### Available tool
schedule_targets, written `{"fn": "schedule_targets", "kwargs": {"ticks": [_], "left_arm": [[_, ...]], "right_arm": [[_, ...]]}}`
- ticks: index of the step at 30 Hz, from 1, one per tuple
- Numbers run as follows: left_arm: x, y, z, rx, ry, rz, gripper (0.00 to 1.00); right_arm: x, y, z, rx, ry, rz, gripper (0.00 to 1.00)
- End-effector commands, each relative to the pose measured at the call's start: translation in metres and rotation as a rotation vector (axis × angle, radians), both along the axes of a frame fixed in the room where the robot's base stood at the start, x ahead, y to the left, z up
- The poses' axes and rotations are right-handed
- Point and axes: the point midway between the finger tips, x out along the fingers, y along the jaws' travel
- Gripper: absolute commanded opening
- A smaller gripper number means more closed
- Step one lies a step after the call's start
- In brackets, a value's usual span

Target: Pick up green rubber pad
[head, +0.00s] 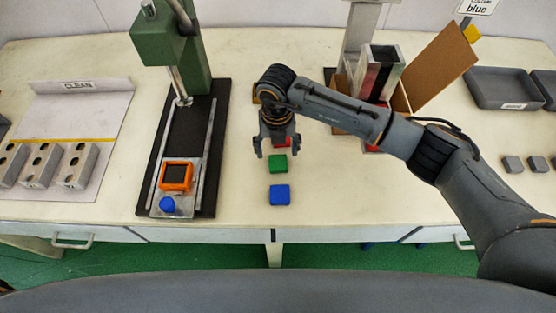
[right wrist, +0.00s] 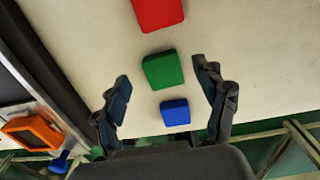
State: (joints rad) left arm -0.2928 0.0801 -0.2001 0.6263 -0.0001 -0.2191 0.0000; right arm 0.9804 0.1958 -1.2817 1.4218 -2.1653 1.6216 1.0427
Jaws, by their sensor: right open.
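The green rubber pad (head: 278,163) lies flat on the cream bench, in a row between a red pad (head: 281,142) behind it and a blue pad (head: 279,194) in front. My right gripper (head: 277,152) is open and empty, and in the head view its fingers hang just behind and above the green pad. In the right wrist view the green pad (right wrist: 163,69) shows beyond the open fingertips (right wrist: 163,72), with the red pad (right wrist: 158,12) above it and the blue pad (right wrist: 175,112) below. My left gripper is not in view.
A green press (head: 185,60) on a black base stands left of the pads, with an orange frame (head: 176,176) and a blue knob (head: 167,205) at its front. Grey blocks (head: 76,165) lie far left. Grey trays (head: 500,88) stand right.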

Motion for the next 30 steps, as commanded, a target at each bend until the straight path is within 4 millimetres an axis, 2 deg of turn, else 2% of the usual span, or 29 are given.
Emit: {"fn": "schedule_targets", "kwargs": {"ticks": [1, 6, 13, 14, 22, 30], "left_arm": [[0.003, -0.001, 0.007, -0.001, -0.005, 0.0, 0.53], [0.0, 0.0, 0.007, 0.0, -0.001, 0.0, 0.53], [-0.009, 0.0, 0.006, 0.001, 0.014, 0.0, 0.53], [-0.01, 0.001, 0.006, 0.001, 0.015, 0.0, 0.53], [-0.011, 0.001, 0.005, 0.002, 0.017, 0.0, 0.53], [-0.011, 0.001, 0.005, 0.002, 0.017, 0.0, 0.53]], "right_arm": [[-0.003, -0.002, -0.005, -0.002, 0.004, -0.002, 0.72], [-0.001, -0.001, -0.024, 0.0, 0.0, -0.001, 0.72], [-0.001, -0.001, -0.027, 0.0, -0.001, 0.0, 0.72], [-0.001, -0.001, -0.027, 0.0, -0.001, 0.0, 0.7], [-0.001, -0.001, -0.027, 0.0, -0.001, 0.0, 0.15], [-0.001, -0.001, -0.026, 0.0, -0.001, 0.0, 0.13]]}}
